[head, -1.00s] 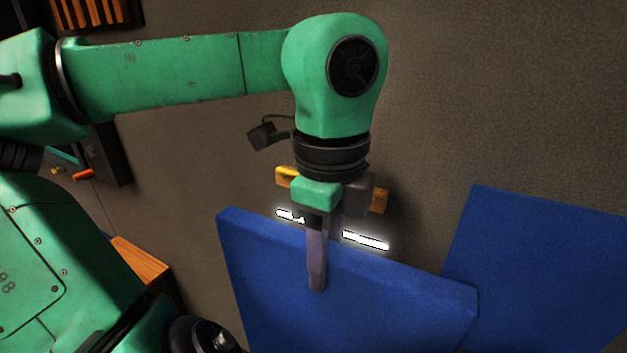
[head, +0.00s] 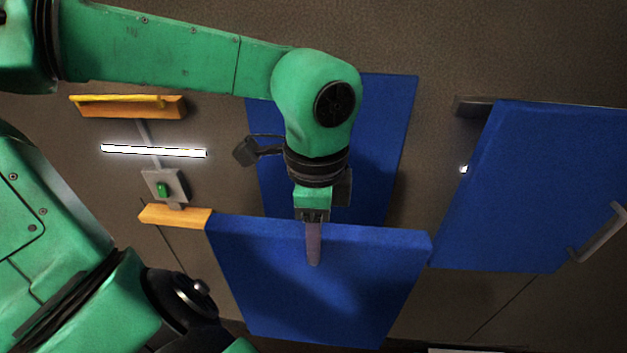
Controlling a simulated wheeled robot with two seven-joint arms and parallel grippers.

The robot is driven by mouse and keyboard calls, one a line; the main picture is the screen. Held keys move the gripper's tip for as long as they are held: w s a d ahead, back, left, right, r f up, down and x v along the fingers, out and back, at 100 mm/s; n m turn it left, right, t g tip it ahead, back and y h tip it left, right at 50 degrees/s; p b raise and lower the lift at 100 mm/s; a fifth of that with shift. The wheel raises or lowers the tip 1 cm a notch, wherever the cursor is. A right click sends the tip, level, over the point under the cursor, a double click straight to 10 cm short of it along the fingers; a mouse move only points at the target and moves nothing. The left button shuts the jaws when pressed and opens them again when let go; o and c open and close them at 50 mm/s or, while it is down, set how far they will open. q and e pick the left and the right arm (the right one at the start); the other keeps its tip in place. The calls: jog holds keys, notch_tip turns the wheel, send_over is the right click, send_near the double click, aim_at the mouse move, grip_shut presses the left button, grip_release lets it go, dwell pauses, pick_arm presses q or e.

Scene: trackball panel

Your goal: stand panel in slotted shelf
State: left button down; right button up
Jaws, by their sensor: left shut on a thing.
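A blue rectangular panel (head: 320,310) hangs below my left gripper (head: 313,250), tilted a little toward the view. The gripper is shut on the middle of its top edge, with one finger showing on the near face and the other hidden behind. No other gripper shows. I cannot make out a slotted shelf in this view.
Another blue board (head: 388,130) is behind my left arm. A blue door with a grey handle (head: 550,190) is at the right, close to the held panel's right corner. At the left are wooden ledges (head: 150,112), a bright light strip (head: 155,151) and a green-button switch box (head: 172,186).

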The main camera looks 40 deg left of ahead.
pick_arm(q)
jog(key=shift+w+a+f+p, duration=0.1)
jog(key=shift+w+a+p, duration=0.1)
jog(key=shift+w+a, duration=0.3)
jog(key=shift+w+a+p, duration=0.2)
jog(key=shift+w+a, duration=0.1)
jog(key=shift+w, duration=0.35)
jog(key=shift+w+a+p, duration=1.5)
jog(key=shift+w+a, duration=1.85)
jog(key=shift+w, duration=1.25)
notch_tip(320, 180, down, 8)
jog(key=b, duration=0.7)
jog(key=shift+f+b, duration=1.55)
jog(key=shift+b, duration=0.25)
jog(key=shift+c, duration=1.7)
grip_release()
jog(key=shift+s, duration=0.1)
